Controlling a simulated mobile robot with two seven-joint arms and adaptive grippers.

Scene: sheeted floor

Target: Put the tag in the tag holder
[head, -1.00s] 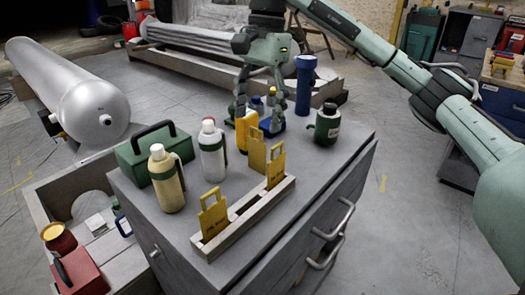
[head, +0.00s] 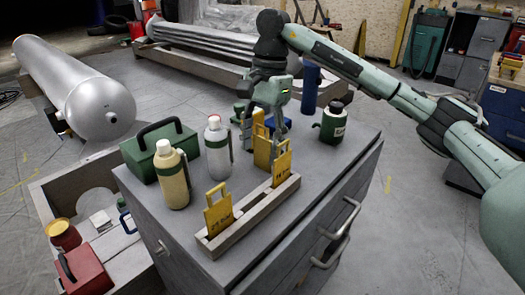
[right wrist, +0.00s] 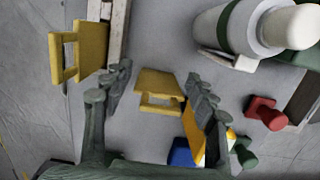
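A yellow tag (head: 262,146) with a handle cut-out stands loose on the grey cabinet top, behind the tag holder (head: 249,220), a pale slotted bar. Two other yellow tags stand in the holder: one at its left end (head: 218,210), one at its right end (head: 282,165). My right gripper (head: 263,135) is low over the loose tag, fingers apart on either side. In the right wrist view the loose tag (right wrist: 158,82) lies between the open fingers (right wrist: 155,95), with gaps visible; a holder tag (right wrist: 78,52) is left of them. My left gripper is not in view.
A silver flask (head: 217,148), a cream flask (head: 172,178) and a green toolbox (head: 158,148) stand left of the gripper. A green canister (head: 333,122) stands to its right. A blue item (right wrist: 181,152) and a red item (right wrist: 265,113) are close by in the wrist view.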

